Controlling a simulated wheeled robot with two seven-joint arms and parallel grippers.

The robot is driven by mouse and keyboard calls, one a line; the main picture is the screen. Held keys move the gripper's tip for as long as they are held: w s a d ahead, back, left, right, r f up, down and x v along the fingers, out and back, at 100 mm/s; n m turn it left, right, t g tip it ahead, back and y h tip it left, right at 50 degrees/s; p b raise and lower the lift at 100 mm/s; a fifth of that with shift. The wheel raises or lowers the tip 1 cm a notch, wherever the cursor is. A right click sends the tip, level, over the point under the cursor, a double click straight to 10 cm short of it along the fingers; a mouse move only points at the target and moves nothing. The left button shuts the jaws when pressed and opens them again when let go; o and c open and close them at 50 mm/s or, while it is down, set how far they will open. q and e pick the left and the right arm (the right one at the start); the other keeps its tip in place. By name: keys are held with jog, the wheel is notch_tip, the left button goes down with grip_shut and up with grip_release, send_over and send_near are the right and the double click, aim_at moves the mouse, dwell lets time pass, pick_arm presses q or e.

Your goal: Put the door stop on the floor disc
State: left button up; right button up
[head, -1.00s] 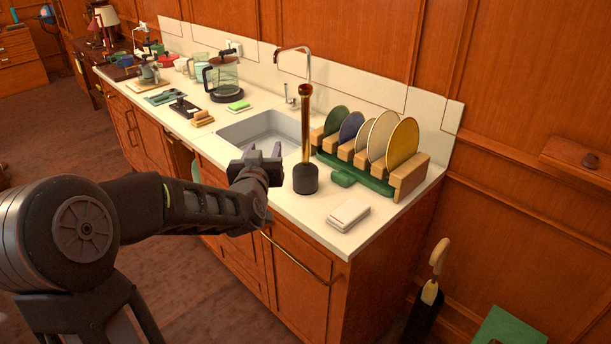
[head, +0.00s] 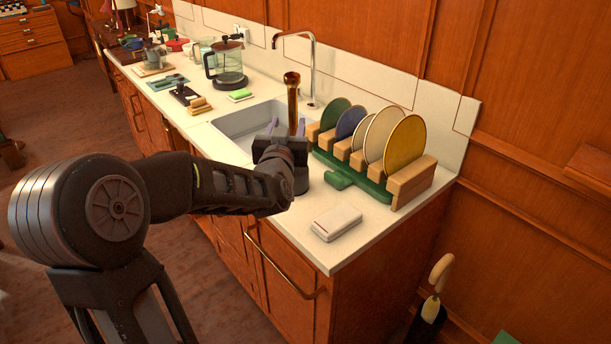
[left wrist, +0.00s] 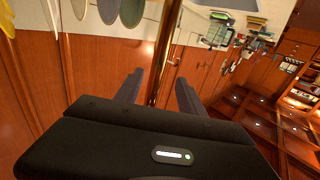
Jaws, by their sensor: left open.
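A tall amber-brown post on a dark round base, which looks like the door stop (head: 292,90), stands upright on the counter beside the sink. My left gripper (head: 286,128) is in front of it and hides part of the post and base. In the left wrist view, the shiny post (left wrist: 166,45) shows between the two fingers of my open left gripper (left wrist: 158,92); I cannot tell whether they touch it. I see no floor disc. My right gripper is not in view.
A green and wooden rack (head: 408,184) with several plates stands close right of the post. A white box (head: 337,223) lies near the counter's front corner. The sink (head: 240,122) and a tall faucet (head: 312,60) are behind. A dark holder (head: 428,322) stands on the floor at right.

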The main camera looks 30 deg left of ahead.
pick_arm(q)
notch_tip(320, 180, down, 6)
jog(key=b, duration=0.5)
jog(key=shift+w, duration=0.25)
jog(key=shift+x, duration=1.25)
jog(key=shift+w, duration=0.1)
